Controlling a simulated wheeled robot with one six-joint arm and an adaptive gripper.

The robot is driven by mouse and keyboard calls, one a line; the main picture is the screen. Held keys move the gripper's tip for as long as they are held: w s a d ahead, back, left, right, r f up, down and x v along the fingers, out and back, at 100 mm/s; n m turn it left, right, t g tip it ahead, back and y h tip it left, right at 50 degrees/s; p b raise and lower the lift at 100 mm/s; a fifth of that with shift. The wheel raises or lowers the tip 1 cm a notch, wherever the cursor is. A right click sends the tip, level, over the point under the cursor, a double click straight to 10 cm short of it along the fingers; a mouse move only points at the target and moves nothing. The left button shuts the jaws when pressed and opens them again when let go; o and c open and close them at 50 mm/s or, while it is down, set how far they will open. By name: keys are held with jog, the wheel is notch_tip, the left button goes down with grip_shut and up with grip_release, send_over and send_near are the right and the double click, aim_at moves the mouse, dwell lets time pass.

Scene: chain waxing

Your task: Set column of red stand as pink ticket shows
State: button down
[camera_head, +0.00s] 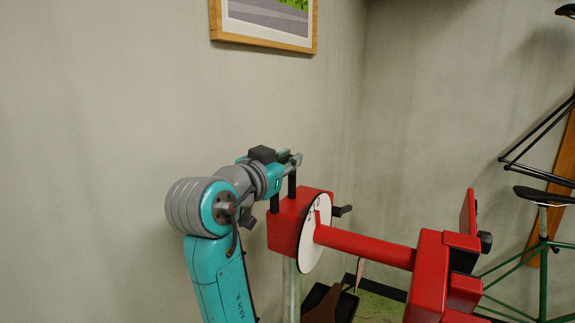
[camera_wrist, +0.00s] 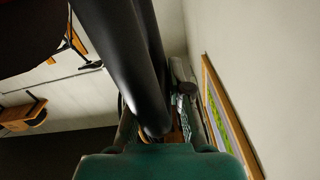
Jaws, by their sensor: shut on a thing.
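The red stand (camera_head: 286,228) has a red block on a pale metal column (camera_head: 291,292), a white dial disc (camera_head: 316,250) with dark marks, and a red arm reaching right to a red clamp head. A thin pinkish ticket (camera_head: 360,274) hangs below the red arm, nearly edge-on, so its writing cannot be read. Black upright bars (camera_head: 292,184) rise from the block's top. My gripper (camera_head: 294,160) is at the top of these bars, shut on a black bar. In the wrist view, dark bars (camera_wrist: 125,50) run down to my fingers (camera_wrist: 165,125), partly hiding them.
A dark knob (camera_head: 343,211) sticks out behind the dial. A bin with brown and dark contents (camera_head: 328,302) stands below. A framed picture (camera_head: 265,42) hangs on the wall close behind.

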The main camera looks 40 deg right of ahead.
notch_tip(320, 180, up, 14)
dwell(0.4)
jog(key=c, duration=1.1)
grip_release()
jog(key=shift+a, duration=0.1)
jog(key=v, duration=1.2)
jog(key=shift+f, duration=0.1)
